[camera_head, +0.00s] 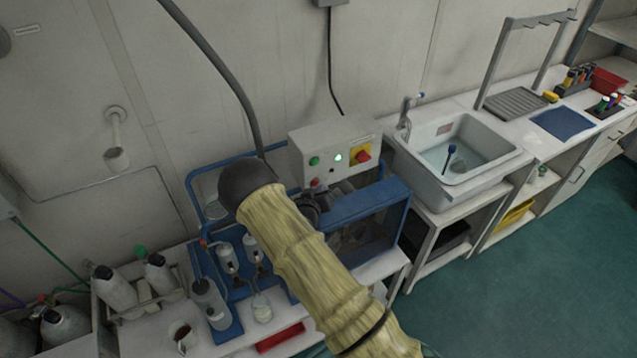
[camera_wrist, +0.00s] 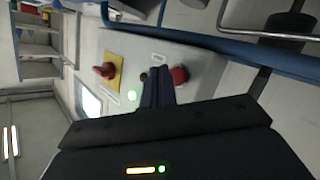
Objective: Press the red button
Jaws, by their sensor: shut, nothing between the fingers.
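The grey control box (camera_head: 325,150) stands on the blue frame by the wall. The red button (camera_head: 316,183) is low on its front face, just above my gripper (camera_head: 318,195). In the wrist view the red button (camera_wrist: 180,75) shows immediately right of the closed fingertips of my gripper (camera_wrist: 156,74). The fingers are shut and empty, pointing at the box face. I cannot tell whether they touch it. A green button (camera_head: 315,161) sits above the red one. A lit green lamp (camera_head: 338,158) and a red knob on a yellow plate (camera_head: 362,155) are to its right.
The blue frame (camera_head: 372,205) lies right beside and below my gripper. A white sink (camera_head: 455,160) stands to the right. Bottles (camera_head: 112,288) stand at lower left, and a red object (camera_head: 280,338) lies on the bench. Open floor is at right.

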